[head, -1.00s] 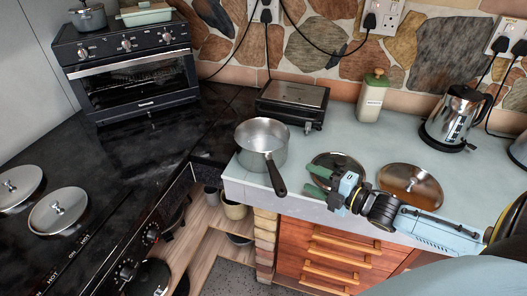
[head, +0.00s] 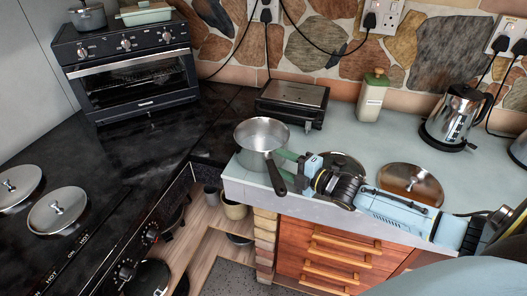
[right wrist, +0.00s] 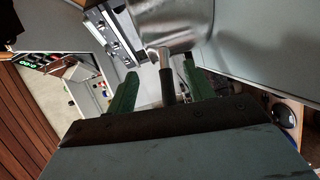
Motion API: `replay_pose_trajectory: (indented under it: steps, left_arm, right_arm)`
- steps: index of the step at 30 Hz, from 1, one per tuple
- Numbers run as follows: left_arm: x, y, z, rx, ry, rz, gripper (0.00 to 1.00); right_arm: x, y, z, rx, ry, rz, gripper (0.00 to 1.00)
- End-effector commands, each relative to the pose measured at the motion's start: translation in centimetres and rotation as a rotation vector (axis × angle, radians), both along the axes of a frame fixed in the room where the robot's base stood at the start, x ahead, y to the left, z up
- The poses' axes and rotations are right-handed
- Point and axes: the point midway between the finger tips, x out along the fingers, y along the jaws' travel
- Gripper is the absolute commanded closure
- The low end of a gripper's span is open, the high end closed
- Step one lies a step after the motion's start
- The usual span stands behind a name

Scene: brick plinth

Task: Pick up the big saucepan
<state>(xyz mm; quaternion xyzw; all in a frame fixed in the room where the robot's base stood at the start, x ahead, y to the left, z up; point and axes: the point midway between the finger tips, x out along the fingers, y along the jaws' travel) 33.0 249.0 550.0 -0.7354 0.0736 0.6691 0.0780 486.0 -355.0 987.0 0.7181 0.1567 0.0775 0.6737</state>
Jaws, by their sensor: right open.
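The big saucepan (head: 262,134), grey metal with a dark handle (head: 276,178), stands upright at the left end of the pale counter. Its handle points toward the front edge. My right gripper (head: 282,163) is at the handle, its green fingers open on either side of it. In the right wrist view the handle (right wrist: 167,84) lies between the two green fingers (right wrist: 160,66), with gaps on both sides, and the pan's shiny side (right wrist: 175,20) is just beyond. My left gripper is not in view.
Two round metal lids lie on the counter (head: 365,135); one (head: 411,184) is right of my gripper, the other (head: 345,162) is partly hidden behind it. A black grill (head: 292,101), a bottle (head: 371,98) and a kettle (head: 456,118) stand behind. The counter's left end drops to a gap.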

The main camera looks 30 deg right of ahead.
Motion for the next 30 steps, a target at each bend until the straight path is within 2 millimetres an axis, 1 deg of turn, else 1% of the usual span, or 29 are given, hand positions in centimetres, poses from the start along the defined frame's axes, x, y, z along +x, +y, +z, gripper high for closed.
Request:
replay_pose_trajectory:
  steps: [1, 3, 7, 10, 17, 20, 27, 30]
  left_arm:
    - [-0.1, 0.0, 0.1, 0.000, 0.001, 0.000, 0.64]
    - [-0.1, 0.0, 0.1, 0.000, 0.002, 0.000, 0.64]
    - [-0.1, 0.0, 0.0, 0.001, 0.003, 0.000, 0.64]
    - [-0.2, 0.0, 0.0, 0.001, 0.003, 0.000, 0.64]
    - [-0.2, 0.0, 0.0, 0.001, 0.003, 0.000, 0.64]
    - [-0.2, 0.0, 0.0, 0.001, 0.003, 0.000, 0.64]
    - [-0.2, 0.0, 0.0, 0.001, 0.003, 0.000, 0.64]
    - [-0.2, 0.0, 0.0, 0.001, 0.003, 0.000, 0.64]
  right_arm:
    - [0.8, 0.3, 0.1, 0.001, -0.003, 0.000, 0.48]
    - [1.6, 0.6, 0.1, 0.001, -0.002, 0.000, 0.48]
    - [2.8, 1.0, -0.2, 0.001, -0.002, 0.000, 0.48]
    - [3.2, 1.2, -0.3, 0.000, -0.001, 0.000, 0.48]
    - [3.2, 1.2, -0.3, 0.001, 0.000, 0.000, 0.48]
    - [3.2, 1.2, -0.3, 0.000, 0.000, 0.000, 0.58]
    - [3.2, 1.2, -0.3, 0.000, 0.000, 0.000, 0.89]
    - [3.2, 1.2, -0.3, 0.000, 0.000, 0.000, 1.00]
